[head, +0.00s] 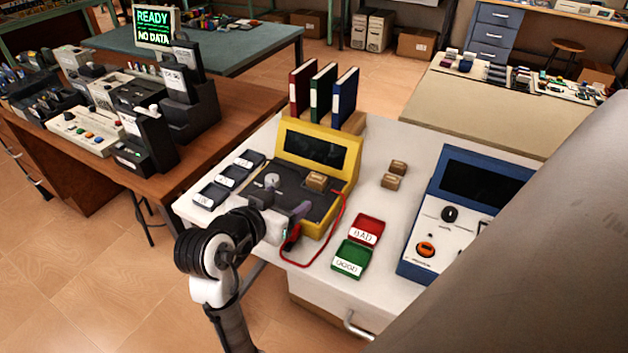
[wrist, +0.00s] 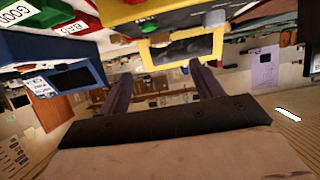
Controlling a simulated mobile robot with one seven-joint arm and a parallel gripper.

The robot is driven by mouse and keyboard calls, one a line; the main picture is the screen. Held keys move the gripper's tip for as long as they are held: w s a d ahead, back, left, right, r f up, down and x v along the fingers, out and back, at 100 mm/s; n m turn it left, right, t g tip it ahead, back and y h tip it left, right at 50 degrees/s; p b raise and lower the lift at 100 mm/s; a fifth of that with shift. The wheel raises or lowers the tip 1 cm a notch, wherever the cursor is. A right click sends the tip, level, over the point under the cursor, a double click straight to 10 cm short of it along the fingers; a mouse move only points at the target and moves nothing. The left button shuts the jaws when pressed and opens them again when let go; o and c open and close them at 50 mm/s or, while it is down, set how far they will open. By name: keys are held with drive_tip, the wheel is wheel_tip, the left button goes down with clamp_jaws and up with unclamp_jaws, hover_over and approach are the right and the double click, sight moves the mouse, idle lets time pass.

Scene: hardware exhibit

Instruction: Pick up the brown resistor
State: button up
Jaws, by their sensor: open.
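Several small brown blocks show in the head view: one (head: 316,181) on the dark face of the yellow meter (head: 345,168), and two (head: 397,167) (head: 390,182) close together on the white bench to its right. I cannot tell which is the brown resistor. My gripper (head: 296,212) is at the front of the yellow meter, left of and nearer than the block on it. In the wrist view my gripper (wrist: 163,88) has its fingers apart with nothing between them.
A red BAD tray (head: 367,231) and green GOOD tray (head: 351,259) lie right of the meter. A red lead (head: 341,215) curves beside it. A blue instrument (head: 466,213) stands at right, dark trays (head: 228,176) at left, binders (head: 322,92) behind. My arm covers the lower right.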

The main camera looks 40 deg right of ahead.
drive_tip(key=p, duration=0.1)
approach(317, 178)
drive_tip(key=x, duration=0.3)
drive_tip(key=shift+w+d+f, duration=0.1)
drive_tip(key=shift+f, duration=0.2)
drive_tip(key=x, duration=0.1)
drive_tip(key=p+x, duration=0.1)
drive_tip(key=x, duration=0.2)
drive_tip(key=shift+w+d+r+p, duration=0.1)
drive_tip(key=shift+d+r+p, duration=0.15)
drive_tip(key=shift+p, duration=0.15)
drive_tip(key=shift+w+d+f, duration=0.2)
drive_tip(key=shift+d+f, duration=0.1)
drive_tip(key=shift+d, duration=0.05)
drive_tip(key=c, duration=1.1)
drive_tip(key=shift+o, duration=0.2)
drive_tip(key=shift+r, duration=0.1)
